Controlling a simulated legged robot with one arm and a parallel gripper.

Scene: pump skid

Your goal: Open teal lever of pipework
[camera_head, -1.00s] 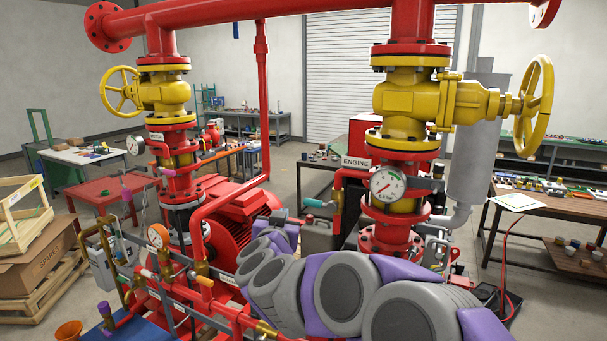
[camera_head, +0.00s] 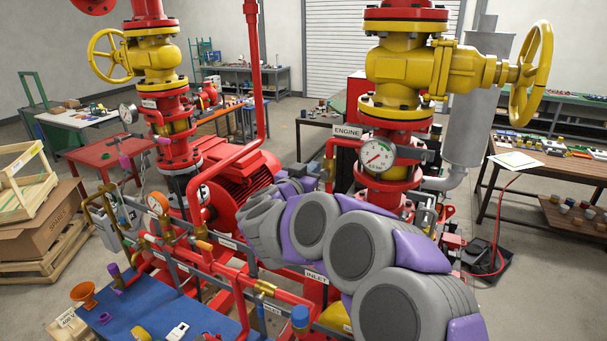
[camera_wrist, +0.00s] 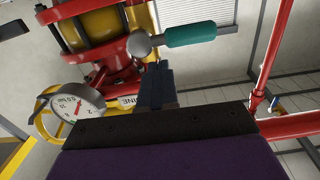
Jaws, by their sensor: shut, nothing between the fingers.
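The teal lever (camera_wrist: 190,34) shows in the wrist view as a teal grip on a short metal stem. The stem runs left to a round metal end (camera_wrist: 140,45) beside the red and yellow pipework (camera_wrist: 90,32). My gripper (camera_wrist: 156,72) is shut and empty. Its dark fingertips are just below the lever in the picture, close to the stem; I cannot tell whether they touch it. In the head view my arm covers the area by the engine pipe (camera_head: 329,160), and neither the lever nor the fingertips can be made out there.
A white pressure gauge (camera_head: 377,155) sits on the engine riser, and it also shows in the wrist view (camera_wrist: 77,110). A yellow valve with a handwheel (camera_head: 531,73) stands above it. Red pipes, a red motor (camera_head: 238,185) and a blue surface (camera_head: 170,315) lie to the left.

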